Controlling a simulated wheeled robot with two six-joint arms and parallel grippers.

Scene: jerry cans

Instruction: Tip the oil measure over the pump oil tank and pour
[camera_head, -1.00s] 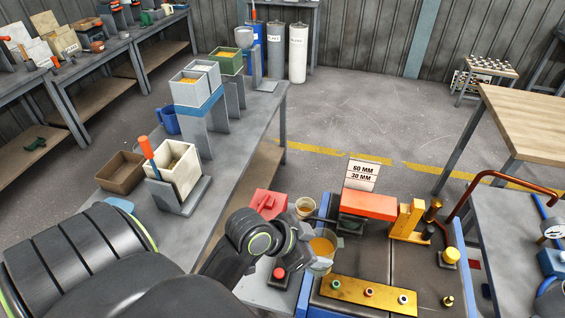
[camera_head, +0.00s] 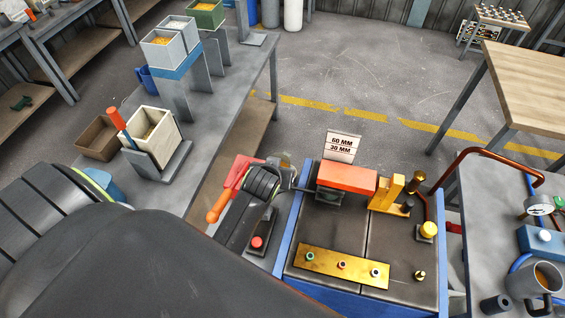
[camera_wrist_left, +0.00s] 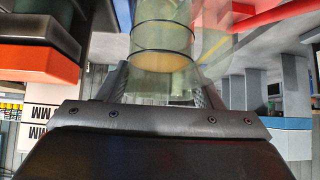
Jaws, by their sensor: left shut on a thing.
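My left gripper (camera_head: 272,178) is at the left edge of the blue-framed black machine bed (camera_head: 330,240). In the left wrist view it is shut on a clear, dark-ringed oil measure (camera_wrist_left: 163,38) with amber oil low in it. In the head view, a small brownish piece past the fingers may be the measure, mostly hidden. Beside the gripper, on the bed, is a block with an orange-red top (camera_head: 347,180); I cannot tell which part is the pump oil tank. No pouring stream shows. My right gripper is not in view.
A red box (camera_head: 243,166), an orange handle (camera_head: 217,206) and a red button (camera_head: 257,242) lie close around my left gripper. A brass bar (camera_head: 342,267) with several fittings lies on the bed. A grey mug (camera_head: 530,283) stands at the right. The sign (camera_head: 340,147) stands behind.

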